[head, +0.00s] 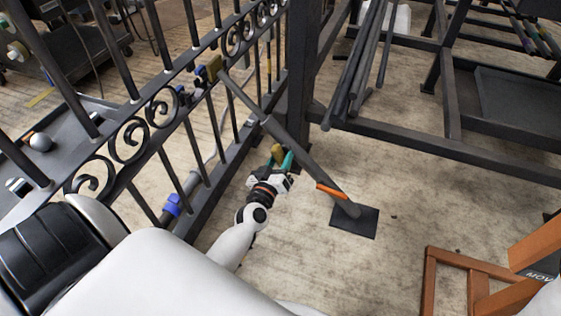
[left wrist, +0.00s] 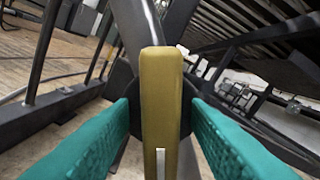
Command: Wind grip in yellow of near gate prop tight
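The near gate prop (head: 292,142) is a dark grey pole slanting from a yellow clamp (head: 208,70) on the scroll gate (head: 145,120) down to a dark floor plate (head: 355,222). An orange sleeve (head: 333,191) is near its foot. The yellow grip (head: 277,151) is beside the pole's middle. My left gripper (head: 280,160), with teal fingers, is at this grip. In the left wrist view the yellow grip (left wrist: 161,90) stands upright between the two fingers, with a narrow gap visible on each side. My right gripper is not in view.
A blue-collared grey pole (head: 172,206) is by the gate at lower left. A dark metal rack (head: 450,150) with several long bars stands at the back right. An orange frame (head: 470,265) stands at lower right. The floor between the prop and this frame is clear.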

